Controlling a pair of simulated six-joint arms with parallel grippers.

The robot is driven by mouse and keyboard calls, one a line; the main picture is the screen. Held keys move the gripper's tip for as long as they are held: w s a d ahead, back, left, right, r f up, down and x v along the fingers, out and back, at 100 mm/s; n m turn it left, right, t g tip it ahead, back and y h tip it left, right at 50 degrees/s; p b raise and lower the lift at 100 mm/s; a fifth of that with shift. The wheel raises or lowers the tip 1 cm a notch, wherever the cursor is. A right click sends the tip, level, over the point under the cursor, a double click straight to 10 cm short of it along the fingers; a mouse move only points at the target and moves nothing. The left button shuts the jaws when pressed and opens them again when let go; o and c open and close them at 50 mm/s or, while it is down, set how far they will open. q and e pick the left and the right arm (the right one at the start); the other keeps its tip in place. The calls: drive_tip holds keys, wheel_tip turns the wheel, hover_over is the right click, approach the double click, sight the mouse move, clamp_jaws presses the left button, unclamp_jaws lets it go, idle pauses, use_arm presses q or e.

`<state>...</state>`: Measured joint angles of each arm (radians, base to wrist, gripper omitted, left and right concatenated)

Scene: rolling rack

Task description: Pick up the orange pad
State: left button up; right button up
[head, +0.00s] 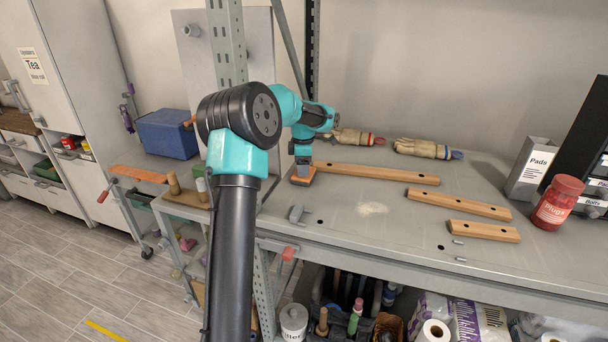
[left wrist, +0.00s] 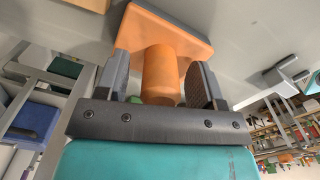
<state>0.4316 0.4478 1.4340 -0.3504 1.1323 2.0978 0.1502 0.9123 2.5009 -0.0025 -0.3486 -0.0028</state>
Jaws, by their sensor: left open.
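The orange pad (head: 303,181) lies on the grey workbench (head: 375,228), close to the left end of the long wooden bar. In the left wrist view the orange pad (left wrist: 180,32) has a dark-edged flat base and a round orange handle. My left gripper (head: 302,162) points down over it. In the left wrist view the left gripper (left wrist: 162,75) is open, with one finger on each side of the handle. I cannot tell whether either finger touches it. The gripper and arm hide part of the pad in the head view. My right gripper is not in view.
A long wooden bar (head: 378,174) lies right beside the pad. Two shorter bars (head: 460,204) (head: 484,231) lie farther right. Gloves (head: 421,148) lie at the back. A red jar (head: 558,203) and a Pads box (head: 532,168) stand at right. A grey metal piece (head: 297,214) sits near the front edge.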

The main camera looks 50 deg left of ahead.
use_arm(q)
drive_tip(key=shift+c, duration=0.4)
drive_tip(key=c, duration=1)
drive_tip(key=shift+o, duration=0.2)
drive_tip(key=shift+r, duration=0.1)
drive_tip(key=shift+r, duration=1.6)
drive_tip(key=shift+s+d+r, duration=0.1)
drive_tip(key=shift+r, duration=0.1)
drive_tip(key=s+d, duration=0.3)
drive_tip(key=d, duration=0.1)
drive_tip(key=s+d+r, duration=0.1)
drive_tip(key=s+d, duration=0.6)
drive_tip(key=shift+s+d+r, duration=0.15)
drive_tip(key=shift+d, duration=0.25)
